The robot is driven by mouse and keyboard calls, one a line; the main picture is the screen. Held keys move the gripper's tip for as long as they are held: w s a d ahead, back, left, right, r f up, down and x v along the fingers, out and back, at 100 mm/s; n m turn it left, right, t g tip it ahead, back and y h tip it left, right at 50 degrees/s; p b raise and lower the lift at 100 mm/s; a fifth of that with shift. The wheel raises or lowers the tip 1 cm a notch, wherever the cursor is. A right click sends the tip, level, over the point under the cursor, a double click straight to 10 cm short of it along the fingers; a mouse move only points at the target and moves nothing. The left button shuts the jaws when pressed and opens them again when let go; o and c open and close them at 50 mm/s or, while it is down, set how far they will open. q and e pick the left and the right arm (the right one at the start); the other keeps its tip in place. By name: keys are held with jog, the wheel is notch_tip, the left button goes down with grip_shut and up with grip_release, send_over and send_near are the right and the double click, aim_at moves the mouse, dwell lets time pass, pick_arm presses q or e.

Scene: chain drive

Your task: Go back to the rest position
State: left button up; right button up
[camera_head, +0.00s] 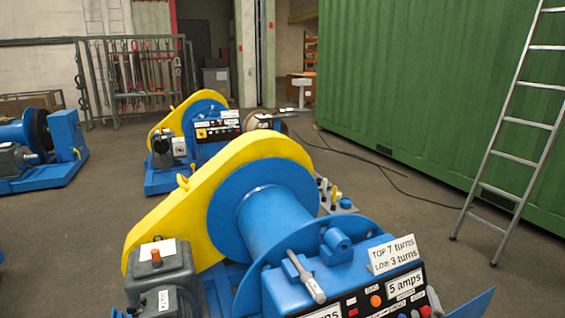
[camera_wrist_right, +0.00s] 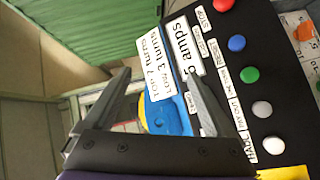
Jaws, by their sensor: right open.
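The right gripper (camera_wrist_right: 158,74) shows in the right wrist view, its two dark fingers spread apart with nothing held between them. Beyond the fingers is the control panel (camera_wrist_right: 235,85) of the near winch, with its labels and coloured buttons. I cannot tell whether the fingers touch it. In the head view the near winch has a blue drum (camera_head: 272,222), a yellow chain guard (camera_head: 165,222) and a sign (camera_head: 393,254) reading top 7 turns, low 3 turns. I cannot clearly make out the right gripper in the head view. My left gripper is in neither view.
A second winch (camera_head: 195,135) stands behind the near one, and another blue machine (camera_head: 65,150) is at the left. A green container (camera_head: 430,90) and a leaning ladder (camera_head: 515,120) are at the right. A dark cable (camera_head: 365,162) lies on the floor, which is otherwise mostly clear there.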

jog(key=s+a+r+m+g+y+p, duration=0.1)
jog(key=s+a+m+g+p, duration=0.2)
jog(key=s+a, duration=0.3)
jog(key=s+a+r+m+g+y+p, duration=0.1)
jog(key=s+a, duration=0.5)
jog(key=s, duration=0.7)
jog(key=s+a+r+m+g+y+p, duration=0.1)
jog(key=s+a+m+g+y+p, duration=0.1)
jog(key=s+a+m+g+p, duration=0.3)
jog(key=s+a+m, duration=0.1)
jog(key=s+m, duration=0.1)
jog(key=s, duration=0.2)
jog(key=shift+s+a+y+p, duration=0.15)
jog(key=shift+a+y+p, duration=0.15)
jog(key=shift+y+p, duration=0.1)
